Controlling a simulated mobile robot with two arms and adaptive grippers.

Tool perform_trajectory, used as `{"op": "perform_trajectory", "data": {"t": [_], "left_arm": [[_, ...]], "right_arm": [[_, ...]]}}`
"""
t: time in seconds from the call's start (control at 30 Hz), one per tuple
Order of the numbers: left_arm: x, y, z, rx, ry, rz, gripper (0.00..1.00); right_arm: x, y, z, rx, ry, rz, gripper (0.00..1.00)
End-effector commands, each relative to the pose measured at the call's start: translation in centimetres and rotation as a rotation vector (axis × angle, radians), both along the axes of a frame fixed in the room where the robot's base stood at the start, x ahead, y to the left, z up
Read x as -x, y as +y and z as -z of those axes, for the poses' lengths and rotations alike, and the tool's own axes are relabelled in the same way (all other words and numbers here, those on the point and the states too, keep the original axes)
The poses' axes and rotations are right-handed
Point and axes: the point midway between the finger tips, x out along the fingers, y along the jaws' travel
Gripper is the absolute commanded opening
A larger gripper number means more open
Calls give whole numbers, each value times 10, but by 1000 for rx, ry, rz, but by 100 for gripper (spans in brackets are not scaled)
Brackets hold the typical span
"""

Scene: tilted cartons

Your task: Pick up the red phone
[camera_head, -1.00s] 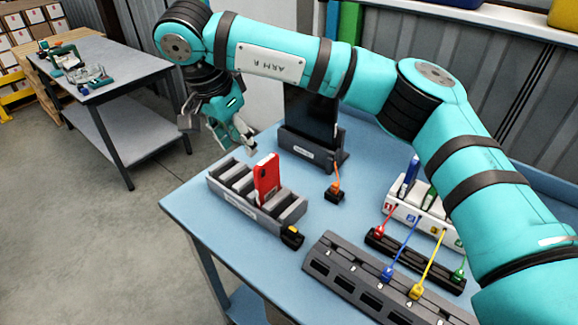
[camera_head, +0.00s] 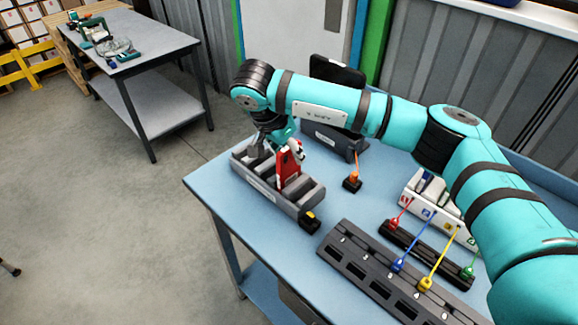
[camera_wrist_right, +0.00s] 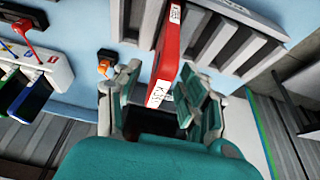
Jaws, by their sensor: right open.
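The red phone (camera_head: 289,166) stands upright in a slot of the grey slotted rack (camera_head: 262,190) on the blue table. My right gripper (camera_head: 284,147) is at the phone's top, reaching down from the arm above. In the right wrist view the phone (camera_wrist_right: 170,50) shows its red edge and white labels. My right gripper (camera_wrist_right: 160,88) is open there, with a finger on each side of the phone's near end. I cannot tell whether either finger touches it. My left gripper is not in view.
A black tablet on a dark stand (camera_head: 333,138) is behind the rack. An orange-plugged cable block (camera_head: 352,183) sits right of it. A long dark dock (camera_head: 385,270), a strip with coloured cables (camera_head: 425,248) and a white holder (camera_head: 437,205) fill the right. The table's left front corner is bare.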

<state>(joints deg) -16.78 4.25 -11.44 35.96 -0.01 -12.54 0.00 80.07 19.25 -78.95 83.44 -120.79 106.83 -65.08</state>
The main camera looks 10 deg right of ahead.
Motion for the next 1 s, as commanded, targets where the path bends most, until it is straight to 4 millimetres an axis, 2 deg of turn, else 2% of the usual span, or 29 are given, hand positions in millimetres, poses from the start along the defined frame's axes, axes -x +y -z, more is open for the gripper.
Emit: {"op": "perform_trajectory", "data": {"t": [0.1,0.23,0.53,0.87,1.0], "left_arm": [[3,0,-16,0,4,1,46],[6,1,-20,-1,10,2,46],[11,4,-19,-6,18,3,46],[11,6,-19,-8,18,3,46],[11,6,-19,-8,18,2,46]], "right_arm": [[-1,-5,16,0,8,3,41],[-5,-10,33,-1,4,3,41],[-7,-12,40,0,1,0,41],[-7,-12,40,-1,1,1,0],[-7,-12,40,-1,2,0,0]]}}
